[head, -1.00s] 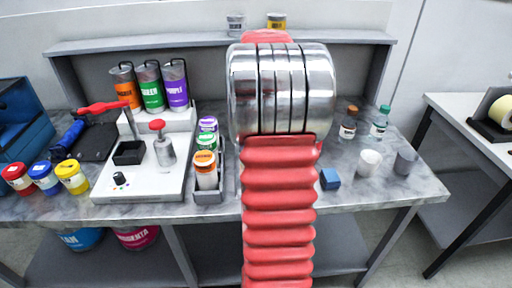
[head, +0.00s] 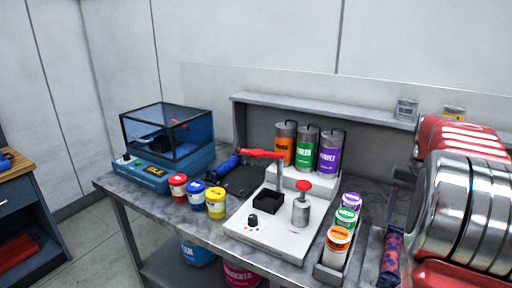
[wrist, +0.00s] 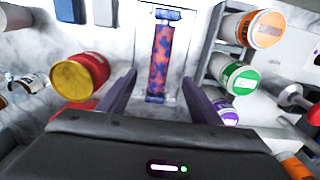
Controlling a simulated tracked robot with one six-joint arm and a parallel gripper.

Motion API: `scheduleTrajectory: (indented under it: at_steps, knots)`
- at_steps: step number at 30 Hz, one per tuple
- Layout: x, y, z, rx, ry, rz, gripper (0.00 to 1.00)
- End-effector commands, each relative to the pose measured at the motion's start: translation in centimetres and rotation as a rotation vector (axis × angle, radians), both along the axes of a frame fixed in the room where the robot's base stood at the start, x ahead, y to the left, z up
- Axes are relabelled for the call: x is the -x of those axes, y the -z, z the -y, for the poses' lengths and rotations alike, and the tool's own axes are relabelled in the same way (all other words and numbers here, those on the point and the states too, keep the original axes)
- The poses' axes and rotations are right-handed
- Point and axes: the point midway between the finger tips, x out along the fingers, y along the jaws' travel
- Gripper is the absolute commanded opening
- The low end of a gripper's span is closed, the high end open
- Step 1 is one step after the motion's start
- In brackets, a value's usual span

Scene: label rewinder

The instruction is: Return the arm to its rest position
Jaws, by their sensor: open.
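My arm, red and chrome, fills the right edge of the head view. My gripper (wrist: 158,76) shows in the wrist view with its two dark purple fingers spread apart and nothing held between them. A red-and-blue patterned roller (wrist: 160,58) lies beyond the fingertips, in line with the gap and apart from both fingers. The roller also shows in the head view (head: 390,256), just left of my arm. The fingers are hidden in the head view.
A grey rack (head: 325,272) holds orange, green and purple jars. A white press (head: 265,237) stands left of it, with red, blue and yellow jars (head: 216,203) and a blue clear-topped machine (head: 170,140) farther left. In the wrist view a gold-lidded red jar (wrist: 97,68) is close left.

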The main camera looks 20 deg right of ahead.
Motion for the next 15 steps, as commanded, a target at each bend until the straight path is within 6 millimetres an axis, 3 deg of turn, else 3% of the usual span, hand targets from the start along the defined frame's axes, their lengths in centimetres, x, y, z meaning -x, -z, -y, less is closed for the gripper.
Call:
scheduleTrajectory:
  at_steps: [5, 8, 15]
  knots:
    - [-0.3, -0.2, -0.7, 0.005, -0.011, 0.004, 0.59]
    - [-0.8, -0.8, -2.2, 0.015, -0.036, 0.013, 0.59]
    - [-2.5, -2.6, -9.1, 0.062, -0.152, 0.061, 0.59]
